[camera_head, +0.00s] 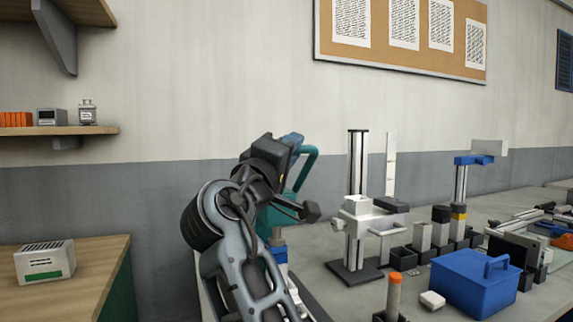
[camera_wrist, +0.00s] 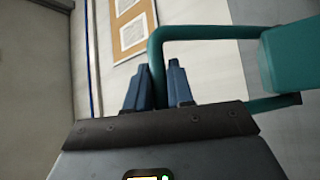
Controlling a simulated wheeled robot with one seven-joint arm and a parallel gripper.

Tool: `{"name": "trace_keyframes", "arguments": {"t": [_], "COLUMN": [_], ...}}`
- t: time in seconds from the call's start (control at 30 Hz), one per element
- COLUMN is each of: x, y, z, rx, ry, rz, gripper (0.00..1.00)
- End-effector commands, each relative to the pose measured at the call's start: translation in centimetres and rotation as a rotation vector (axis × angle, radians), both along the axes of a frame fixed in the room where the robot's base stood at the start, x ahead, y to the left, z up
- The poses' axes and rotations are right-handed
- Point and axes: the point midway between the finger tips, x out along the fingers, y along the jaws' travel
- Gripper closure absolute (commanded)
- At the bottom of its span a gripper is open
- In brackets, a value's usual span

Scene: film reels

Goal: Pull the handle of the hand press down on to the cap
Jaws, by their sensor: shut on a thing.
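The teal handle (camera_head: 306,163) of the hand press is a bent tube, raised above the bench. In the wrist view the handle (camera_wrist: 205,32) runs across the top and bends down between my fingers, meeting a teal block (camera_wrist: 293,58) at the right. My gripper (camera_head: 292,140) is at the handle's upper end. Its blue fingers (camera_wrist: 158,78) stand on both sides of the tube and are shut on it. Most of the press is hidden behind my arm. A blue and white part (camera_head: 280,253) shows below the handle. I cannot make out the cap.
The grey bench (camera_head: 340,301) extends to the right. It holds a post stand (camera_head: 358,155), a blue box (camera_head: 478,283), an orange-topped cylinder (camera_head: 394,292) and small dark bins. A wooden table (camera_head: 100,262) with a white device (camera_head: 45,261) is at the left.

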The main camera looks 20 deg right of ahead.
Motion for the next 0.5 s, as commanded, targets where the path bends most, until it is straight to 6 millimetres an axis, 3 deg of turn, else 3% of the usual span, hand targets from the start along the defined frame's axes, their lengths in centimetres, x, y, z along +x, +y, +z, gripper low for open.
{"name": "trace_keyframes", "arguments": {"t": [0.03,0.5], "x": [-0.20,-1.10], "y": [-0.02,0.05], "z": [-0.92,-1.38], "rx": [0.001,0.000], "ry": [-0.016,-0.098], "rz": [0.000,0.000], "gripper": [1.00,1.00]}}
